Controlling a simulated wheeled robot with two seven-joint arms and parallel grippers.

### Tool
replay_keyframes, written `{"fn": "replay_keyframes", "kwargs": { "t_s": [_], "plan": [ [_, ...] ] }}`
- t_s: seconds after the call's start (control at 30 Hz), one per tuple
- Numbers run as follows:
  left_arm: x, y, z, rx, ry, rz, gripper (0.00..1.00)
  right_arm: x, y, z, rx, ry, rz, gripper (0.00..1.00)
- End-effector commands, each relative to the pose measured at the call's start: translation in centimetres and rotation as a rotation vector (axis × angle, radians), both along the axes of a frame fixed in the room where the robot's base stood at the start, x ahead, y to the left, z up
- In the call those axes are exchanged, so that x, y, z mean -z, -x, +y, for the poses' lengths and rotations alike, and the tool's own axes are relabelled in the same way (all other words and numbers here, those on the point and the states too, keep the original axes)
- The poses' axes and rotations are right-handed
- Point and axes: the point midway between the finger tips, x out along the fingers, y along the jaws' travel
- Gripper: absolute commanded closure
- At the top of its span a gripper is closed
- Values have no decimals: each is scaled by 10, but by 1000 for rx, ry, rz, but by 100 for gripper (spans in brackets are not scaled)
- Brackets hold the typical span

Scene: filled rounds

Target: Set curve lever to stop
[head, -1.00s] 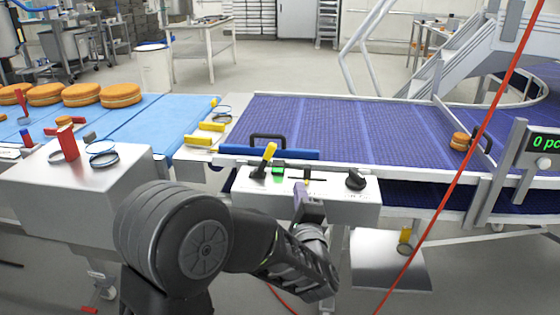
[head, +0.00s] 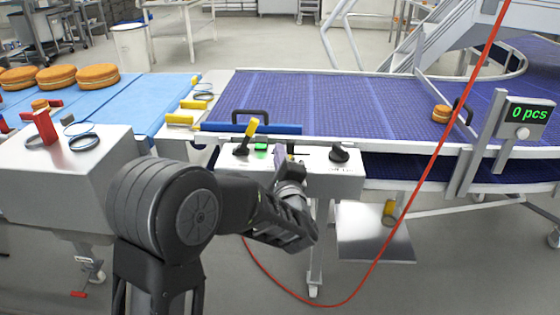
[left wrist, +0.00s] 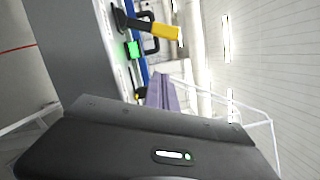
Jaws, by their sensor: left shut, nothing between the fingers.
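A grey control box (head: 330,168) stands at the front edge of the purple conveyor. On it are a lever with a yellow grip (head: 251,128), leaning up and to the right, a green-lit button (head: 261,148) and a black knob (head: 339,153). I cannot read which control is the curve lever. My left gripper (head: 281,152) is shut and empty at the box, right of the green button, partly covering the middle of the panel. In the left wrist view the purple-grey fingers (left wrist: 163,92) are apart from the yellow-gripped lever (left wrist: 155,29). My right gripper is out of view.
The purple conveyor (head: 330,105) lies behind the box, with a blue bar (head: 265,128) and black handle at its edge. A steel box (head: 85,165) with a red lever (head: 45,127) stands left. A red cable (head: 430,170) crosses the right side. A display (head: 528,114) reads 0 pcs.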

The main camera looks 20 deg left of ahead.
Motion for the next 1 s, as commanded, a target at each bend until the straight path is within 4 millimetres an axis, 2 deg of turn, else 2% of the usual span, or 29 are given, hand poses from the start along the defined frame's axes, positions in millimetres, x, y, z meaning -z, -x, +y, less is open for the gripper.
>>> {"fn": "replay_keyframes", "kwargs": {
  "t_s": [0.27, 0.4, 0.5, 1.0],
  "plan": [
    [-5, -48, 31, -4, -1, -1, 100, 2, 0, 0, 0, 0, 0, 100],
    [-16, -39, 51, -3, 0, 0, 100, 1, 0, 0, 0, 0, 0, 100],
    [-20, -36, 58, -1, 1, 0, 100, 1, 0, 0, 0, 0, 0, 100],
    [-22, -34, 63, 0, 1, 0, 100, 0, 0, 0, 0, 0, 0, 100]
  ]
}}
